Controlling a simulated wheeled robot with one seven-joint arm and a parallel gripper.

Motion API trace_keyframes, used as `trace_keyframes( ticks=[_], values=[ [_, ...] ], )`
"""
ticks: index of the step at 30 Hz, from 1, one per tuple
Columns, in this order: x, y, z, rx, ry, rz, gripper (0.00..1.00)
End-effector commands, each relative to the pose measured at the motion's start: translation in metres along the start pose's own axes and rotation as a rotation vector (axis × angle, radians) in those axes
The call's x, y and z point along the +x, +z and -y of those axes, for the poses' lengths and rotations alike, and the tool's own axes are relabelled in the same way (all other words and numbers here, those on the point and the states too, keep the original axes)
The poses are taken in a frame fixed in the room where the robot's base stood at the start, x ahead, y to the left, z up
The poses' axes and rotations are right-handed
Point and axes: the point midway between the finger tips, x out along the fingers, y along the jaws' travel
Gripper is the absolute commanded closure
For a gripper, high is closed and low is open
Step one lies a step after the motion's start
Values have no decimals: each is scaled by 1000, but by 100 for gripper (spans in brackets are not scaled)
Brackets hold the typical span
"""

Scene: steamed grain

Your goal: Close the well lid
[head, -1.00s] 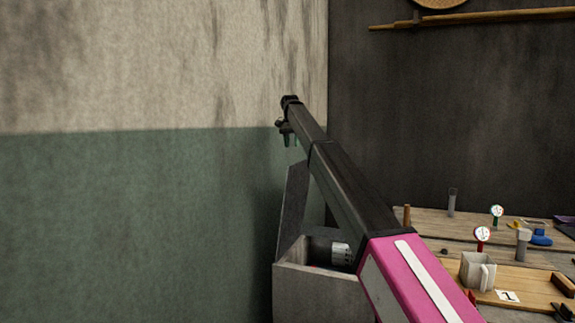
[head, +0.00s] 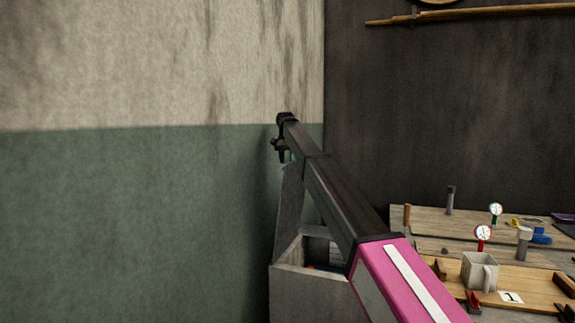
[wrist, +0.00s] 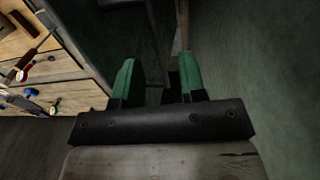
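The well is a grey open-topped box (head: 315,287) against the green-and-cream wall. Its grey lid (head: 287,220) stands raised, nearly upright, at the left side of the opening. My gripper (head: 284,157) is at the lid's top edge in the head view; whether it touches cannot be told. In the wrist view my gripper (wrist: 157,65) shows two green fingers spread apart, with dark surfaces and a narrow gap between them. No held object is clear. My arm hides part of the well's right side.
The wall is close on the left. A wooden workbench (head: 420,217) stands at the right with a grey mug (head: 478,271), a red gauge (head: 483,232), a green gauge (head: 495,210) and a number card (head: 510,297). A long wooden pole (head: 470,14) hangs on the dark wall.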

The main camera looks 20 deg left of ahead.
Motion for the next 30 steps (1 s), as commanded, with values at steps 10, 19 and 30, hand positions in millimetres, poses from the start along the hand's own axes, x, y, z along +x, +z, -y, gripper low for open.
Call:
trace_keyframes(
  ticks=[10,19,30],
  values=[
    [20,0,0,0,-1,-1,62],
    [20,0,0,0,-1,-1,100],
    [21,-11,-10,1,-51,-1,100]
  ],
)
